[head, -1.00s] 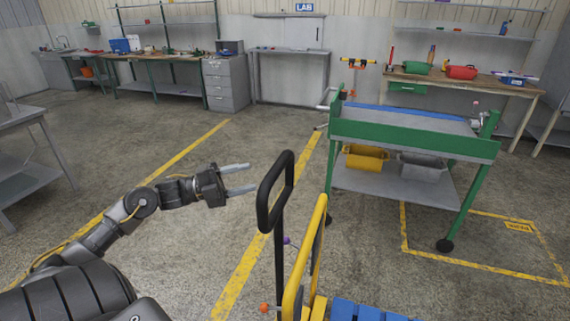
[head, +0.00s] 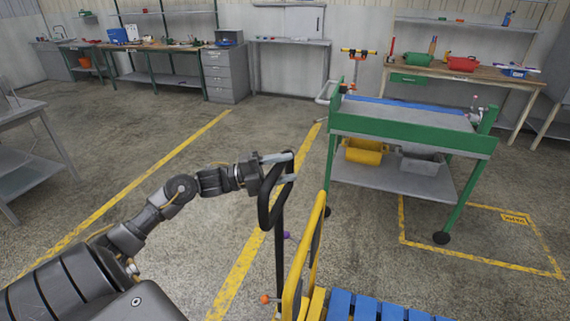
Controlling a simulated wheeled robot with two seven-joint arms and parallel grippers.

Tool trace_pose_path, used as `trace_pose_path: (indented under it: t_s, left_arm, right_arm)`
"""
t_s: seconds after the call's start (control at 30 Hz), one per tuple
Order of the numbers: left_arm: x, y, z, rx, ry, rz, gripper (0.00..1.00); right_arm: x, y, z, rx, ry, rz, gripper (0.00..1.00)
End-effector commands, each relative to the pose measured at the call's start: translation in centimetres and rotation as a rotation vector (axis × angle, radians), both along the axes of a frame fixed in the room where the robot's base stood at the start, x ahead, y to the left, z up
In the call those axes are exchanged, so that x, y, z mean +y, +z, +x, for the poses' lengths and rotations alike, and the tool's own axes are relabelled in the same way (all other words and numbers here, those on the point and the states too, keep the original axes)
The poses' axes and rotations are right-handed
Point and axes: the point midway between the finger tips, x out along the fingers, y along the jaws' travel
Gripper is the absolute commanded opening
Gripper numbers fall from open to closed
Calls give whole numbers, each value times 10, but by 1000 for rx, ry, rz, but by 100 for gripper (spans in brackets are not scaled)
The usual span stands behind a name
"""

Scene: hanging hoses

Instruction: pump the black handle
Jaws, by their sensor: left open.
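The black handle (head: 264,212) is an upright loop on a black post, beside a yellow frame (head: 300,262) at the lower middle of the head view. My left gripper (head: 286,168) comes in from the left and is open. Its two pale fingers reach over the top part of the loop, one higher and one lower. The picture does not clearly show whether the fingers touch the handle. My right gripper is not in view.
A green cart (head: 410,136) with yellow and grey bins stands to the right, close behind the yellow frame. Blue slats (head: 365,306) lie at the bottom. Workbenches (head: 160,46) line the back wall. The floor at left centre is clear.

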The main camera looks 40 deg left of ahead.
Motion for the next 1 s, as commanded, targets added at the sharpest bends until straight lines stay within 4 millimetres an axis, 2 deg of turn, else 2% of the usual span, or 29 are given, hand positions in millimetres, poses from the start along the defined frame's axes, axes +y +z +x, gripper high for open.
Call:
trace_pose_path:
  t_s: [0.33,0.7,1.0]
  left_arm:
    - [-3,0,3,1,0,0,47]
    - [-3,0,3,1,0,0,0]
    - [0,-2,3,0,-3,-5,0]
  right_arm:
    - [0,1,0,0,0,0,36]
    - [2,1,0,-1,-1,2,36]
    - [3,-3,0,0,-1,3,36]
